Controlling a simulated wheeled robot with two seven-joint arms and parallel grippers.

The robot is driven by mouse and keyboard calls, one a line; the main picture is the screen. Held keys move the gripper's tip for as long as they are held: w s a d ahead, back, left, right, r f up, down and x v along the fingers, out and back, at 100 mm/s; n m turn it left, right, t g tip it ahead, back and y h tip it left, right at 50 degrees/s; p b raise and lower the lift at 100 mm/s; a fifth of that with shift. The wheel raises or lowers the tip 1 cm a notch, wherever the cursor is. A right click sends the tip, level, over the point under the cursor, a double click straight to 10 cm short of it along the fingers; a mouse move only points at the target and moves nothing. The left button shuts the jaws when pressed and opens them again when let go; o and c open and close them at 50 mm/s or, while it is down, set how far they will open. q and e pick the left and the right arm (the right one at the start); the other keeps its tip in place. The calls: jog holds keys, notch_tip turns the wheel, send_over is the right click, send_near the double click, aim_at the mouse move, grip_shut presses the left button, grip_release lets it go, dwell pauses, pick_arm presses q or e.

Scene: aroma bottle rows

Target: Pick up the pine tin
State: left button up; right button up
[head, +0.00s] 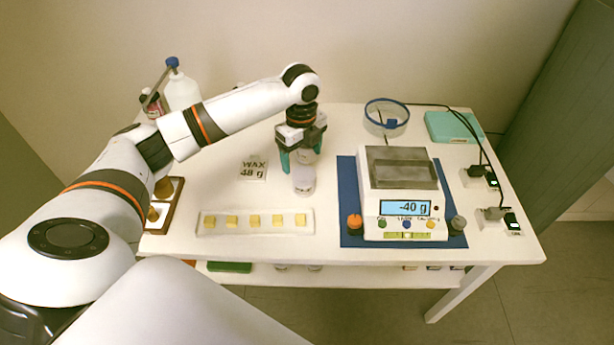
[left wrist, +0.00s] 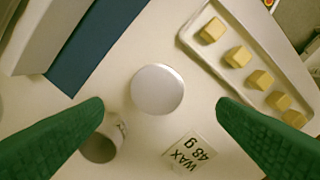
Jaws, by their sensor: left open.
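A round tin with a plain silver lid (head: 304,179) stands upright on the white table; its lid shows in the left wrist view (left wrist: 157,89). I cannot read a name on it. My left gripper (head: 302,161) points down just behind and above this tin, open, with green fingers. In the left wrist view the lid lies between the fingertips and a little beyond them, untouched. A second grey-white round container (left wrist: 102,144) stands near one finger, partly hidden by it. My right gripper is not in view.
A scale (head: 400,188) reading -40 g stands on a blue mat (head: 347,195) to the right. A tray of yellow cubes (head: 210,231) lies in front, and a "WAX 48 g" card (head: 254,168) to the left. A clear blue-rimmed dish (head: 386,118) stands behind.

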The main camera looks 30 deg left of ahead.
aim_at(303, 174)
pick_arm(q)
notch_tip(303, 174, down, 3)
jog(key=shift+r, duration=0.15)
notch_tip(303, 174, down, 5)
jog(key=shift+w+d+r, duration=0.1)
jog(key=shift+d, duration=0.05)
jog(key=shift+f, duration=0.6)
jog(key=c, duration=1.1)
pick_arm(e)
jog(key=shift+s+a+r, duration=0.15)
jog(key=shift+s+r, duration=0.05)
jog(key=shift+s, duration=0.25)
